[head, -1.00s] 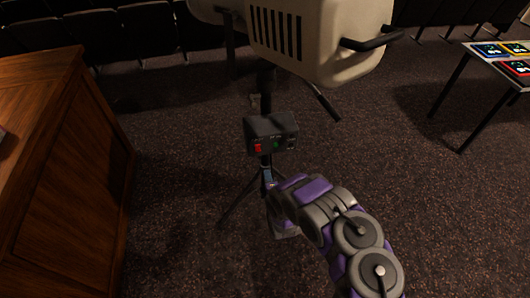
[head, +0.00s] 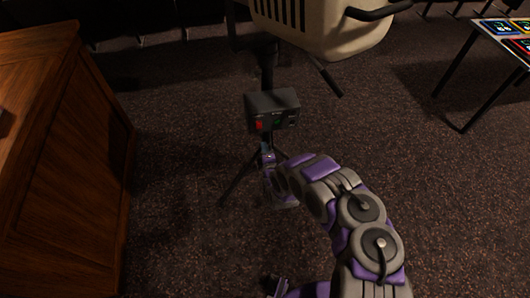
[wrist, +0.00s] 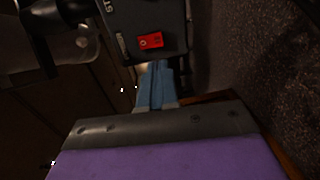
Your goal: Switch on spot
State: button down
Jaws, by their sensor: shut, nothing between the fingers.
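The spot (head: 318,24) is a large cream lamp housing with dark slots and a black handle, on a black tripod stand (head: 267,72). A dark control box (head: 272,107) is fixed on the stand below it, with a red rocker switch (head: 260,124) at its lower left. In the wrist view the red switch (wrist: 151,41) shows near the top middle on the box face. My gripper (wrist: 157,68) has its blue fingers together, pointing at the box just below the switch. In the head view my gripper (head: 267,150) is small and close under the box; contact cannot be told.
A wooden desk (head: 70,170) stands on the left. A table (head: 497,36) with coloured panels stands at the upper right. Dark seats line the back. Carpeted floor (head: 190,120) is open between the desk and the stand.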

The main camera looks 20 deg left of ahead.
aim_at(259, 128)
jog(key=b+x, duration=0.2)
jog(key=x, duration=0.6)
jog(key=shift+w+a+f+b, duration=0.15)
jog(key=shift+w+a+b, duration=0.1)
jog(key=shift+w+b, duration=0.05)
jog(key=shift+w+a, duration=0.25)
jog(key=shift+w, duration=0.2)
jog(key=shift+s, duration=0.1)
